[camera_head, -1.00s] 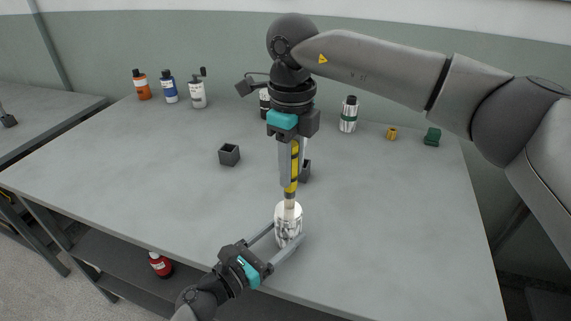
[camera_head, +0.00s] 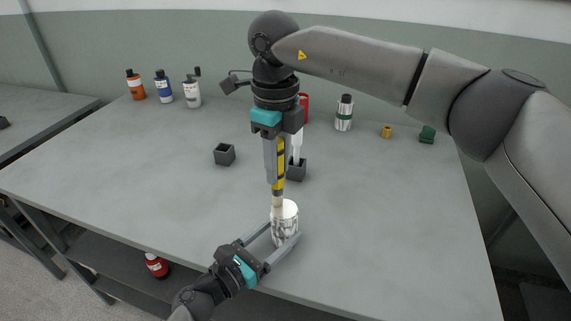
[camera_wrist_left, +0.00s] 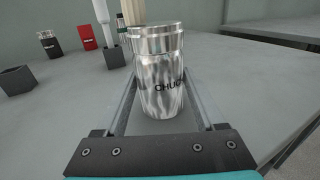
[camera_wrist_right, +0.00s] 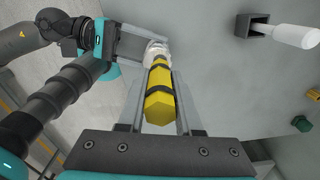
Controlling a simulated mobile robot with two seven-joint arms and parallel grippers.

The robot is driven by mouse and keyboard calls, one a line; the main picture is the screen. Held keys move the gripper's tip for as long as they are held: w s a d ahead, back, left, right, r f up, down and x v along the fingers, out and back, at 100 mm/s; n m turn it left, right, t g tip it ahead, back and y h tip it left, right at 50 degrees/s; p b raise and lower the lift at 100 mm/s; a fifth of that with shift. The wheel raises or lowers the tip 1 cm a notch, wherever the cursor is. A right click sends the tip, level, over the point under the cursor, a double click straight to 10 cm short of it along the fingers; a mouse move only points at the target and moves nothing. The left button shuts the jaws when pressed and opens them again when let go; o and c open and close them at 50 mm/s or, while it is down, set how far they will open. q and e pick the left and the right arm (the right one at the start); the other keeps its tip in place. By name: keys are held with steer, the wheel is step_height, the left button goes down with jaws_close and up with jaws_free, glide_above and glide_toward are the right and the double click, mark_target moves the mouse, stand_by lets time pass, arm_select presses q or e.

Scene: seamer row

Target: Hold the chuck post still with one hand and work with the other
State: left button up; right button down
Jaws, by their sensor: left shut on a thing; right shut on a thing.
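The chuck post (camera_head: 287,228) is a shiny silver cylinder with a pale top, upright near the table's front edge. My right gripper (camera_head: 274,182) points down above the post, shut on a yellow and black tool (camera_head: 280,155). The tool's pale lower end is at the far left side of the post's top; I cannot tell whether it touches. The tool also shows in the right wrist view (camera_wrist_right: 160,100), partly covering the post.
A dark square holder (camera_head: 297,172) with a white-topped item stands behind the post, and another dark holder (camera_head: 225,154) is left of it. Several bottles, a striped canister (camera_head: 344,113), a yellow part (camera_head: 387,131) and a green part (camera_head: 427,134) line the back. The right tabletop is clear.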

steer(key=shift+s+d+f, duration=0.1)
steer(key=shift+s+d, duration=0.15)
steer(key=shift+d, duration=0.55)
steer(key=shift+s+d+f, duration=0.1)
steer(key=shift+s+d, duration=0.1)
steer(key=shift+d, duration=0.6)
steer(key=shift+w+a+r, duration=0.1)
steer(key=shift+w+a, duration=0.1)
steer(key=shift+a, duration=0.6)
steer(key=shift+w+a+r, duration=0.1)
steer(key=shift+w+a, duration=0.1)
steer(key=shift+a, duration=0.6)
steer(key=shift+s+d+f, duration=0.1)
steer(key=shift+s+d, duration=0.55)
steer(key=shift+d, duration=0.05)
step_height(320, 180, up, 7)
arm_select(q)
steer(key=o, duration=1.5)
